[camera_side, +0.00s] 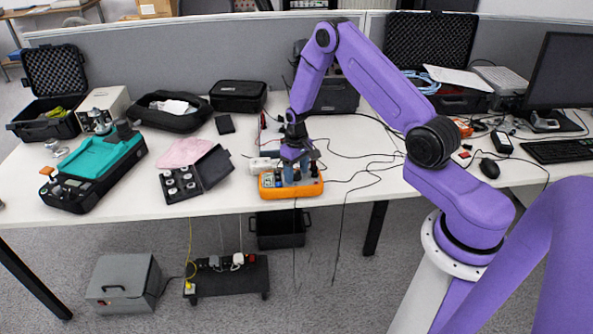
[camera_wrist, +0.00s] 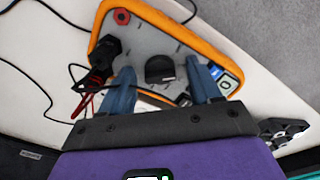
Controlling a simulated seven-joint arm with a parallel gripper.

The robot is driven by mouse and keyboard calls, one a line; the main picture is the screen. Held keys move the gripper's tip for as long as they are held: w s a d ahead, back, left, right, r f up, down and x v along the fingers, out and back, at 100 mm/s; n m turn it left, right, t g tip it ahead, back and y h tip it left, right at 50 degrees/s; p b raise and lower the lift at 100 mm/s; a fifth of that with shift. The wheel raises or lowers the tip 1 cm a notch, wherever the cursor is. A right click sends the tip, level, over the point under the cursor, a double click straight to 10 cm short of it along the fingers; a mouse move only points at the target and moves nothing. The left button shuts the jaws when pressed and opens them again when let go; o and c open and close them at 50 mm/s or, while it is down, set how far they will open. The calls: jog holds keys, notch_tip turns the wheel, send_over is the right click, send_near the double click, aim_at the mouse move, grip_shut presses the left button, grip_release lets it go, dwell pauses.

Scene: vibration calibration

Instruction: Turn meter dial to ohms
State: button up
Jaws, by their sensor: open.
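The meter, in an orange case with a grey face (camera_wrist: 150,42), lies on the white table; in the side view its orange case (camera_side: 275,190) is below my gripper. The round black dial (camera_wrist: 160,69) sits on the meter's face in the wrist view. My gripper (camera_wrist: 163,80) is open, with one blue finger on each side of the dial and a gap to each. In the side view my gripper (camera_side: 297,172) points down at the meter and hides part of its face and the dial. I cannot read the dial's setting.
Black plugs and leads (camera_wrist: 104,50) attach at the meter's left in the wrist view, beside a red socket (camera_wrist: 122,16). An open black case (camera_side: 195,175) stands left of the meter. Loose cables (camera_side: 365,165) lie to its right.

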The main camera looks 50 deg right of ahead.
jog(key=c, duration=1)
jog(key=shift+c, duration=0.2)
jog(key=m, duration=0.4)
jog(key=shift+w+m, duration=0.1)
jog(key=shift+m, duration=1.7)
jog(key=o, duration=1)
